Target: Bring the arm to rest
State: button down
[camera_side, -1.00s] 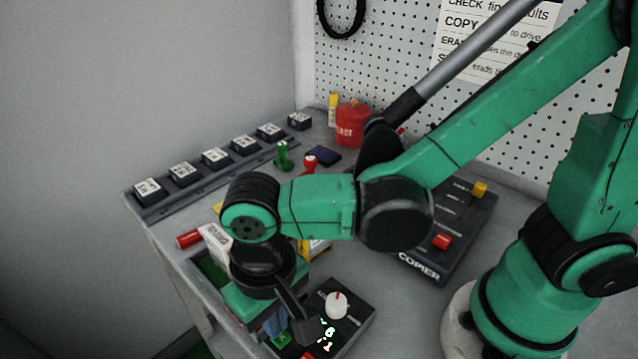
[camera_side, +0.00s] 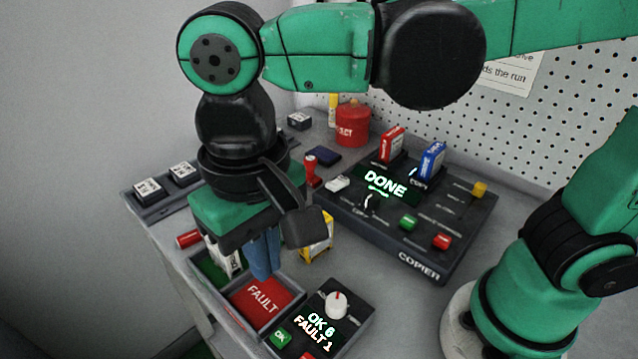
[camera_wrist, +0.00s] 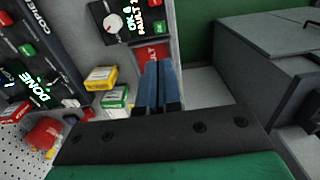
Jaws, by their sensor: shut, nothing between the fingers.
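My gripper (camera_side: 264,254) hangs above the sorting tray at the front of the bench in the side view. Its blue fingers are together with nothing between them. In the wrist view the shut fingers (camera_wrist: 160,82) point toward the red FAULT bin (camera_wrist: 153,50). In the side view that red bin (camera_side: 264,301) lies just below the fingertips, and I cannot tell how big the gap is. My arm is bent, with the elbow and wrist high over the bench.
The copier (camera_side: 408,222) stands right with a lit DONE display and a red and a blue cartridge. The counter box (camera_side: 322,322) reads OK 6, FAULT 1. A yellow box (camera_side: 318,246) stands behind the fingers. A red REJECT can (camera_side: 352,126) and a red stamp (camera_side: 311,170) stand farther back.

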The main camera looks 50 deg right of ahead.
dwell(0.4)
jog(key=w+d+f+t, duration=0.1)
jog(key=w+d+t, duration=0.1)
jog(key=d, duration=0.7)
jog(key=w+d+f+t, duration=0.2)
jog(key=d+t, duration=0.3)
jog(key=d, duration=0.4)
jog(key=shift+w+d, duration=0.4)
jog(key=shift+w, duration=0.25)
